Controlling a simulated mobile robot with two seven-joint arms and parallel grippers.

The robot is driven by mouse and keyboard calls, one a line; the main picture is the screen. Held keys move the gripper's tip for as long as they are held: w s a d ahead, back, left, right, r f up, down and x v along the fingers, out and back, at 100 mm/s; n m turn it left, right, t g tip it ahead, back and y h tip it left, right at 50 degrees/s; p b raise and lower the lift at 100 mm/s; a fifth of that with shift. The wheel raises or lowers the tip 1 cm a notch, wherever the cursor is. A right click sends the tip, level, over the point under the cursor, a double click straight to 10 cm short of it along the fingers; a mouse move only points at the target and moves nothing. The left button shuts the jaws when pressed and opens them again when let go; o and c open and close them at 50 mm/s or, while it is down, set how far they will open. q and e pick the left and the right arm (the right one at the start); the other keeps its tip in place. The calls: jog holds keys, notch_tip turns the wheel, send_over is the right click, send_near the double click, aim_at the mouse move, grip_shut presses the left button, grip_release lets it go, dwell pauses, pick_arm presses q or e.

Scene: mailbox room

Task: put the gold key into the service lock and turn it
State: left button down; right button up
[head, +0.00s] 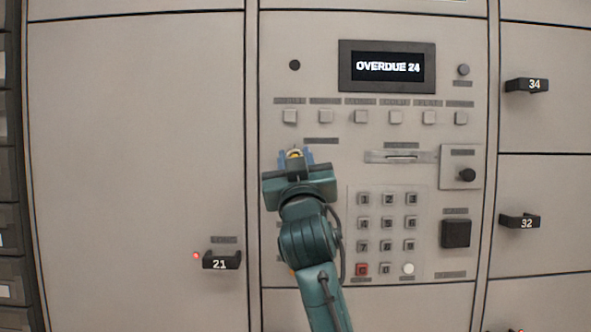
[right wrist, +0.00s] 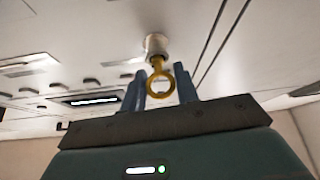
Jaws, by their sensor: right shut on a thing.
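The gold key (right wrist: 158,86) has a ring-shaped bow and shows between the two blue fingers of my right gripper (right wrist: 164,92) in the right wrist view. The gripper is shut on it. The key's far end meets a pale round lock cylinder (right wrist: 155,44) on the panel; how deep it sits in it, I cannot tell. In the head view my right gripper (head: 295,157) is against the left part of the control panel, below the row of square buttons. A bit of the gold key (head: 294,153) shows between its fingertips; the lock is hidden there. My left gripper is out of view.
A display (head: 388,67) reads OVERDUE 24. A keypad (head: 387,235) lies right of my forearm, with a slot (head: 402,157) above it and a black knob (head: 467,175) farther right. Locker handles 21 (head: 221,261), 34 (head: 527,85) and 32 (head: 519,221) stick out at the sides.

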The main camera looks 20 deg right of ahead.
jog(key=shift+m+g+h+b, duration=0.8)
jog(key=shift+m+h+b, duration=1.25)
jog(key=shift+m, duration=1.15)
jog(key=shift+m+h, duration=0.45)
jog(key=shift+m, duration=0.25)
